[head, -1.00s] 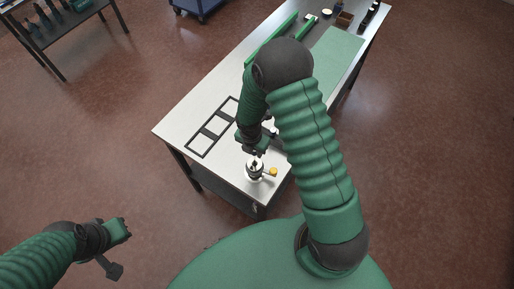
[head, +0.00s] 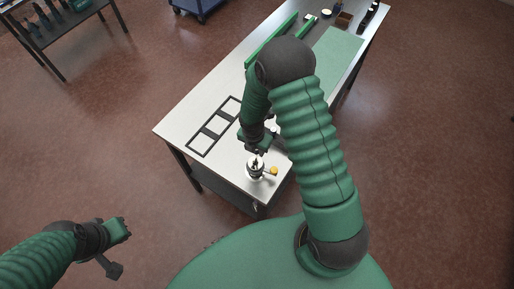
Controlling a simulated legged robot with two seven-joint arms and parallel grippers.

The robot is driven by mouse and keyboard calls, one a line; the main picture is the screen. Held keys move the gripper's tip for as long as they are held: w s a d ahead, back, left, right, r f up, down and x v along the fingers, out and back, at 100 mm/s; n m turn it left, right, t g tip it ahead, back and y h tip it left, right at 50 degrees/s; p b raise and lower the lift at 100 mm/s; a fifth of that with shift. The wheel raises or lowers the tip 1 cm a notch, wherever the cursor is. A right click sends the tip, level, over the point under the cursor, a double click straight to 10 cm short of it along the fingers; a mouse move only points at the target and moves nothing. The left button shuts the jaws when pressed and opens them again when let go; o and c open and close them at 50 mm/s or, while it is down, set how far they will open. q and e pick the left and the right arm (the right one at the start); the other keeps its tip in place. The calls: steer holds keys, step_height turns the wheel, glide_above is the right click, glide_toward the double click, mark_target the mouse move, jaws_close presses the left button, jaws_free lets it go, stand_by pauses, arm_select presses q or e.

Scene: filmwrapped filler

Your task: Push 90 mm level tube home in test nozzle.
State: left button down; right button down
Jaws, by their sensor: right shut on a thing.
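The test nozzle (head: 255,174) is a small metal fitting with a yellow part on its right side, standing near the table's front corner. My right gripper (head: 256,153) is directly above the nozzle, pointing down, and is shut on a thin piece that I take to be the level tube. The tube is mostly hidden by the gripper and too small to make out; I cannot tell how deep it sits in the nozzle. My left gripper (head: 119,246) is off to the lower left, over the floor, away from the table; its fingers are too small to read.
The metal table (head: 180,123) carries a black three-window frame (head: 207,137) left of my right arm. A green mat (head: 337,52), green rails (head: 272,42) and a brown box (head: 344,19) are farther back. A dark side table (head: 62,40) and blue cart (head: 196,8) stand apart.

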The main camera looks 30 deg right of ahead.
steer(key=shift+a, duration=0.1)
steer(key=shift+d+f, duration=0.1)
steer(key=shift+d, duration=0.35)
steer(key=shift+d+f, duration=0.1)
steer(key=shift+f, duration=0.1)
steer(key=shift+s+a+f+b, duration=0.1)
steer(key=shift+s+a+b, duration=0.1)
steer(key=shift+a+b, duration=0.1)
arm_select(q)
steer(key=shift+s+a, duration=0.1)
steer(key=shift+s, duration=0.1)
arm_select(e)
steer(key=shift+a, duration=0.1)
